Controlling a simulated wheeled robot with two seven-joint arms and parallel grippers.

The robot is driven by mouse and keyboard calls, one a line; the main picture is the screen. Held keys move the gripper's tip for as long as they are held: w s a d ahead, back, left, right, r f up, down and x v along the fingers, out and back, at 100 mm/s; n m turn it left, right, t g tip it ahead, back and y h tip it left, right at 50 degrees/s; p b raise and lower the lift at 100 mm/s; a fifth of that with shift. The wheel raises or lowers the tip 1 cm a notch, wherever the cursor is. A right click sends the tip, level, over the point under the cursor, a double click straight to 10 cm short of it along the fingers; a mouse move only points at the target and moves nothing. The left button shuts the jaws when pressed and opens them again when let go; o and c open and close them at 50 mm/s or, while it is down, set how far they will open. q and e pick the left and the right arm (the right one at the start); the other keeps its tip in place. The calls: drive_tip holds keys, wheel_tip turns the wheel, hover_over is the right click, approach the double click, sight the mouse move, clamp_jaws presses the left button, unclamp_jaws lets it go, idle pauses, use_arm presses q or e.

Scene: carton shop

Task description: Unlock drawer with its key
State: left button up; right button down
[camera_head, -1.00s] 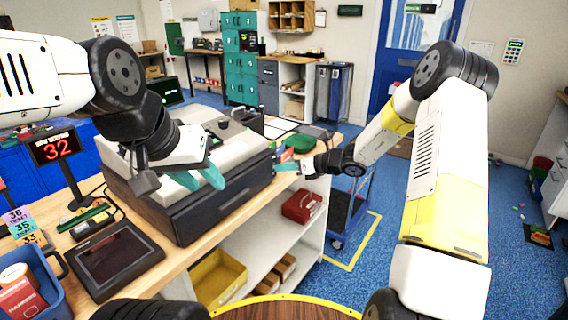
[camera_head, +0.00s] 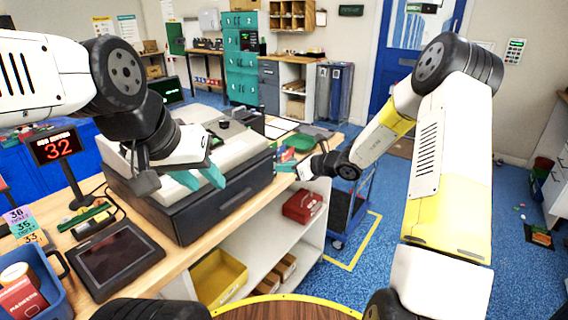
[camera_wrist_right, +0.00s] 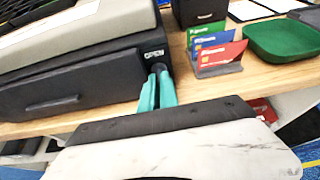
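The black cash drawer (camera_head: 222,203) sits under the grey register on the wooden counter. Its front looks closed. In the right wrist view the drawer (camera_wrist_right: 75,95) has an OPEN label (camera_wrist_right: 154,54) near the front's right end. My right gripper (camera_head: 284,168) is at that end. Its teal fingers (camera_wrist_right: 158,72) are close together just below the label, with a small dark piece at their tips that looks like the key's head. The lock and the key's shaft are hidden. My left gripper (camera_head: 198,181) is open and empty, above the drawer's front.
A card holder (camera_wrist_right: 218,60) and a green tray (camera_wrist_right: 282,38) stand right of the drawer. A tablet (camera_head: 112,258), a ticket display (camera_head: 58,148) and a blue bin (camera_head: 40,285) are at the left. A red box (camera_head: 302,206) and yellow bin (camera_head: 218,277) are on shelves below.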

drive_tip(key=c, duration=1.6)
unclamp_jaws()
drive_tip(key=shift+a, duration=0.1)
